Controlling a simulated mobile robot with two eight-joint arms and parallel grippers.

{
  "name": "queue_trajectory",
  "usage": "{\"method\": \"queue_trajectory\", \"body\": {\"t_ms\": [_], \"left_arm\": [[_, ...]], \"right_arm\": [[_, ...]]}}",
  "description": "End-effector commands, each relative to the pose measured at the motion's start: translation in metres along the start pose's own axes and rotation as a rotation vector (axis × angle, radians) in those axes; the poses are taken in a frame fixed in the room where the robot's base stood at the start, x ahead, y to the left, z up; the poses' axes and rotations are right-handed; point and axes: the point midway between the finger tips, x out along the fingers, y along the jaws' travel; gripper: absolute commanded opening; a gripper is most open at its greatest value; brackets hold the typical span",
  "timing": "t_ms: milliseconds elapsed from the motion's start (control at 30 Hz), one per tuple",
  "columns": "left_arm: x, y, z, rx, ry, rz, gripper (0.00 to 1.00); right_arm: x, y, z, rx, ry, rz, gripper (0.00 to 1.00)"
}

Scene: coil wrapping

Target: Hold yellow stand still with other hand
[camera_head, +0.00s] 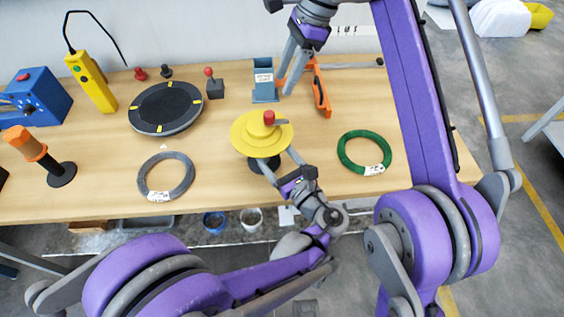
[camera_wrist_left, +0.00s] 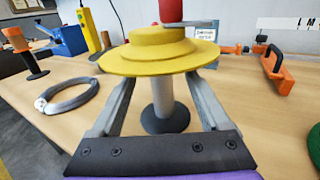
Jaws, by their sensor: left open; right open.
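The yellow stand (camera_head: 247,137) has a round stepped yellow disc with a red knob on top, a pale post and a dark round base. It stands upright near the middle of the table and also shows in the left wrist view (camera_wrist_left: 150,60). My left gripper (camera_head: 274,155) is open, with its fingers under the disc on either side of the post (camera_wrist_left: 163,96). I see gaps between the fingers and the post. My right gripper (camera_head: 287,83) is open and empty, above the back of the table near a blue-grey block.
A grey coil (camera_head: 166,176) lies left of the stand and a green coil (camera_head: 364,152) right of it. A black turntable (camera_head: 165,107), a blue-grey block (camera_head: 265,82) and an orange tool (camera_head: 319,92) are behind. Clear wood (camera_head: 220,135) lies left of the disc.

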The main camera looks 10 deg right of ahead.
Motion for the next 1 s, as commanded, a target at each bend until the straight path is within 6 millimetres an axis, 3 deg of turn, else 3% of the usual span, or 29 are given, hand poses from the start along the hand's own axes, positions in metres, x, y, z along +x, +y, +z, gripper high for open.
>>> {"method": "queue_trajectory", "body": {"t_ms": [100, 300, 700, 1000], "left_arm": [[0.022, 0.001, 0.000, -0.001, 0.000, 0.003, 0.80], [0.046, 0.000, 0.000, -0.001, 0.000, 0.001, 0.80], [0.053, 0.000, 0.000, -0.002, 0.000, -0.001, 0.80], [0.053, 0.000, 0.000, -0.002, 0.000, -0.001, 0.27]], "right_arm": [[0.000, 0.000, 0.000, 0.000, 0.000, 0.000, 0.50], [0.000, 0.000, 0.000, 0.000, 0.000, 0.000, 0.50], [0.000, 0.000, 0.000, 0.000, 0.000, 0.000, 0.50], [0.000, 0.000, 0.000, 0.000, 0.000, 0.000, 0.50]]}}
